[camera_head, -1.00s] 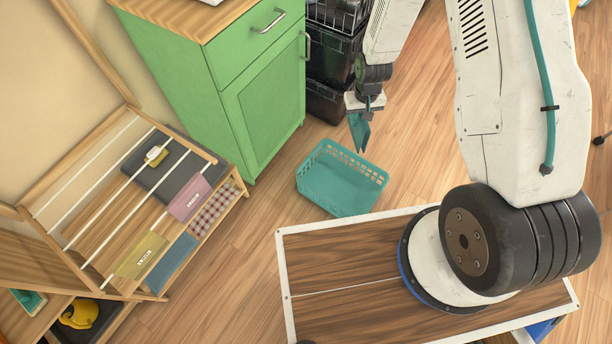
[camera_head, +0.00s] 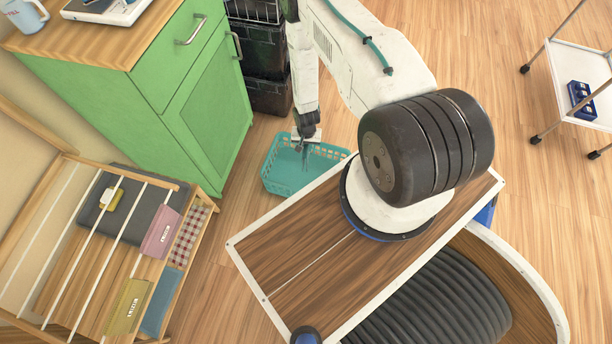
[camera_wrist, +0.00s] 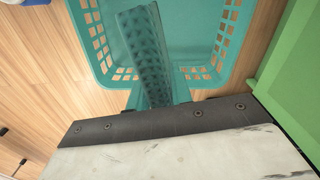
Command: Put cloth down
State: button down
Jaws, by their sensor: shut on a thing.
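The teal cloth (camera_wrist: 145,55) hangs as a narrow patterned strip in the wrist view. My gripper (camera_head: 305,142) is shut on its near end. In the head view the gripper is over the turquoise basket (camera_head: 273,180), which stands on the wooden floor. The wrist view shows the basket (camera_wrist: 92,70) around the cloth, with the cloth's far part over the basket's inside. I cannot tell whether the cloth touches the basket floor. The fingertips are small and hard to make out in the head view.
A green cabinet (camera_head: 205,110) stands left of the basket, with dark stacked crates (camera_head: 268,95) behind it. A wooden rack (camera_head: 110,245) with folded cloths is at the left. My wood-topped base is in front.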

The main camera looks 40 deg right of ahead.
jog(key=s+f+m, duration=0.1)
jog(key=s+f, duration=0.2)
jog(key=f, duration=0.6)
jog(key=s+d+f+m, duration=0.1)
jog(key=s+f, duration=0.2)
jog(key=f, duration=0.6)
jog(key=shift+d+f, duration=0.15)
jog(key=shift+d, duration=0.1)
jog(key=shift+f, duration=0.6)
jog(key=c, duration=1.3)
grip_release()
jog(key=shift+o, duration=0.2)
jog(key=shift+r, duration=0.1)
